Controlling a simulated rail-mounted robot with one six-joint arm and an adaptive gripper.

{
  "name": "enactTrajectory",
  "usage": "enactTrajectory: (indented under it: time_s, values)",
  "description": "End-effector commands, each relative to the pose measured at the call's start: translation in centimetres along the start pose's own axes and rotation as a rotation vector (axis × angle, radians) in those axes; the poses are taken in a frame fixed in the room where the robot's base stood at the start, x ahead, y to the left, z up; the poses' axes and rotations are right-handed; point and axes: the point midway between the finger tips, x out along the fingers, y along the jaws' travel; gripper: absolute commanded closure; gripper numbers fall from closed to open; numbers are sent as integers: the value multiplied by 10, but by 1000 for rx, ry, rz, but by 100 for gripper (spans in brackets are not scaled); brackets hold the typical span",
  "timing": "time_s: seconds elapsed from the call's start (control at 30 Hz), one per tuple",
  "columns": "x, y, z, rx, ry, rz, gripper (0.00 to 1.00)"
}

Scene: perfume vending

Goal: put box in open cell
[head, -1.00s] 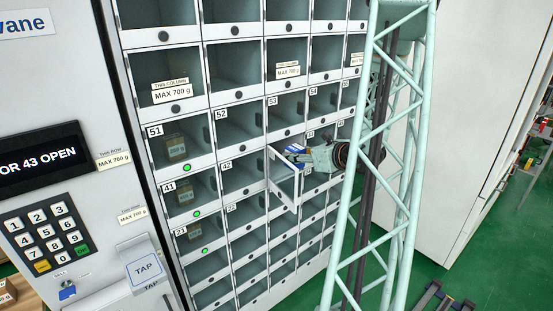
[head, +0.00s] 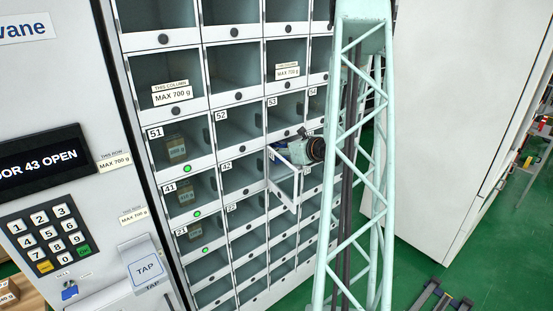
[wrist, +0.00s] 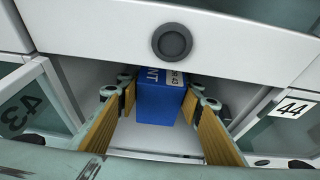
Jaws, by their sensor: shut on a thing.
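A blue box (wrist: 158,108) with a white label carrying dark print sits between the fingers of my gripper (wrist: 160,92) in the wrist view. The gripper is shut on it, with one finger along each side. The box is at the mouth of the open cell (wrist: 85,85), with the cell's walls showing around the fingers. The open door (head: 284,189) swings out from the locker front, and its reversed 43 shows at the left of the wrist view. In the head view my gripper (head: 284,150) is at this cell, mostly hiding the box.
Closed cell 44 (wrist: 285,115) is just right of the opening. A ledge with a round dark lock (wrist: 172,41) runs above it. The display (head: 42,158) reads door 43 open. Several closed cells surround the opening; cell 51 (head: 176,148) holds a brown box.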

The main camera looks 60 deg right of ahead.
Motion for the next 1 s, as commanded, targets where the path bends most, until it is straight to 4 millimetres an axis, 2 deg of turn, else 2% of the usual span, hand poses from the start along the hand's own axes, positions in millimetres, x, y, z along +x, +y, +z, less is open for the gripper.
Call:
enactTrajectory:
  time_s: [0.17,0.67,1.0]
  values:
    - [3,0,-7,-1,-1,0,78]
    - [5,0,-11,0,-1,0,78]
    - [15,0,-35,0,0,1,78]
